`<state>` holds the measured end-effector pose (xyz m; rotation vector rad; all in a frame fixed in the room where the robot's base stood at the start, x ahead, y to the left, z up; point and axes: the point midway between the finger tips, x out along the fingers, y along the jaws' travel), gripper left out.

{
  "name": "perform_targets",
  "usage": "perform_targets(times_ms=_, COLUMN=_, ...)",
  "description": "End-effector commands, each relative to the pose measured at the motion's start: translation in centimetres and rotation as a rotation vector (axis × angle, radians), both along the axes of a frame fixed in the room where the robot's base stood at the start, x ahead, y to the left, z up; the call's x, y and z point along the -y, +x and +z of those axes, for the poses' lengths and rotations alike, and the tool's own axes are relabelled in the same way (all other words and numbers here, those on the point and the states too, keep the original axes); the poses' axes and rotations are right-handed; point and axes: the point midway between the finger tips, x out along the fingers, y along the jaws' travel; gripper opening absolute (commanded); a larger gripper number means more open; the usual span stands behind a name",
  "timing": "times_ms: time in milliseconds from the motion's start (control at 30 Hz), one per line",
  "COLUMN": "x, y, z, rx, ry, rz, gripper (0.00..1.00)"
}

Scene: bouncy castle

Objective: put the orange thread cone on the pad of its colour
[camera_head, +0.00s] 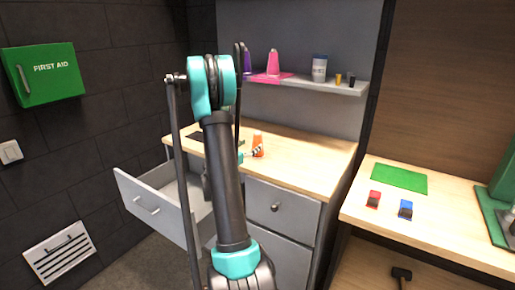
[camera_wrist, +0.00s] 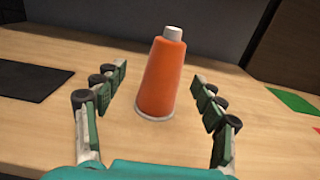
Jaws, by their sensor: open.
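The orange thread cone (camera_wrist: 161,80) stands upright on the wooden counter, with a white tip and a pale base edge. In the head view the cone (camera_head: 258,143) is just right of my gripper (camera_head: 252,154), partly covered by it. In the wrist view my gripper (camera_wrist: 160,105) is open, with one finger on each side of the cone and a gap on both sides.
A black pad (camera_wrist: 28,80) lies on the counter at left. A drawer (camera_head: 155,205) stands open below the counter. The shelf (camera_head: 335,87) above holds a pink cone (camera_head: 273,63) on a pink pad and a purple cone (camera_head: 247,62). A side table with a green mat (camera_head: 400,179) is at right.

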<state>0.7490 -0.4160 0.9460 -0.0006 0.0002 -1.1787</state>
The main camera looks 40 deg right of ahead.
Motion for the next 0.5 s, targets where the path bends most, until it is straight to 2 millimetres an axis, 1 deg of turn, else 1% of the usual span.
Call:
perform_targets(times_ms=167, x=0.7, y=0.2, z=0.0, rx=0.0, ry=0.0, rz=0.001, gripper=0.7)
perform_targets(times_ms=233, x=1.2, y=0.3, z=0.0, rx=0.0, ry=0.0, rz=-0.001, gripper=0.7)
perform_targets(times_ms=400, x=3.6, y=0.6, z=0.0, rx=0.001, ry=0.0, rz=-0.003, gripper=0.7)
perform_targets(times_ms=500, x=4.8, y=1.2, z=0.0, rx=0.001, ry=0.0, rz=-0.001, gripper=0.7)
